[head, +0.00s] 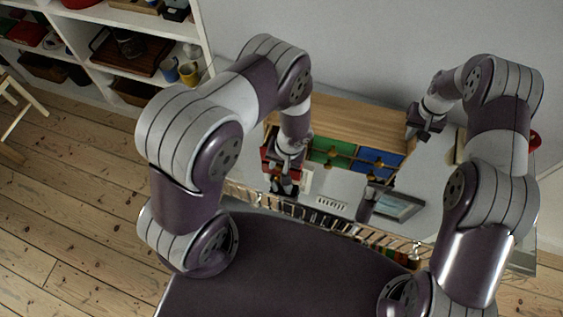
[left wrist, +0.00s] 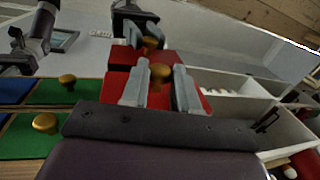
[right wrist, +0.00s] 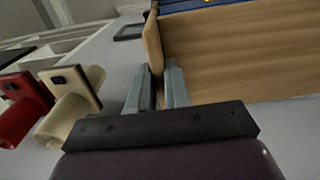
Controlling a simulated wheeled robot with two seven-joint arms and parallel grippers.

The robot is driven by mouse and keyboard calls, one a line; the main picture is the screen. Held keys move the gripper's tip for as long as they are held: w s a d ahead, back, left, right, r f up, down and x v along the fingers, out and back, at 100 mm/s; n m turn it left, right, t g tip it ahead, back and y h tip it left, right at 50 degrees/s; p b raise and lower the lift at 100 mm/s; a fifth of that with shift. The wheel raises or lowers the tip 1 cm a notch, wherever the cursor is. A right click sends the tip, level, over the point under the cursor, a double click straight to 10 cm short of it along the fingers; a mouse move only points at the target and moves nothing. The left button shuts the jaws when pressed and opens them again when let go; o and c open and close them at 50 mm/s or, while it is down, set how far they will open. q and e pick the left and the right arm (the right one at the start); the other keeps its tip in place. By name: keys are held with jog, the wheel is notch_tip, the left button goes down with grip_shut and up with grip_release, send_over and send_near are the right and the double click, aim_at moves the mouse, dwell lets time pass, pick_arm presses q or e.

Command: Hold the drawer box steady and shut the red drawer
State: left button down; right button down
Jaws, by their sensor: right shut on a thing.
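The wooden drawer box (head: 350,122) stands against the wall, with green drawers (head: 330,151) and blue drawers (head: 378,160). The red drawer (left wrist: 170,58) is at its left end in the head view. In the left wrist view its front appears to stand out past the green fronts (left wrist: 85,92). My left gripper (head: 284,180) is at the red drawer, with its fingers apart on either side of a brass knob (left wrist: 160,73). My right gripper (head: 424,130) is shut on the box's side panel (right wrist: 153,42) at the right end. The red drawer's inside is hidden.
A framed picture (head: 398,206) and a white strip (head: 331,203) lie in front of the box. A beige mug (right wrist: 70,122) and a red mug (right wrist: 22,108) stand near my right gripper. A white shelf unit (head: 115,55) stands at the left.

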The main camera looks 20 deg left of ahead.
pick_arm(q)
jog(key=w, duration=0.9)
jog(key=shift+a, duration=0.3)
jog(key=c, duration=0.8)
grip_release()
jog(key=shift+c, duration=0.2)
jog(key=shift+s, duration=0.1)
notch_tip(320, 180, up, 12)
jog(key=d, duration=0.2)
jog(key=shift+d, duration=0.15)
jog(key=shift+f, duration=0.1)
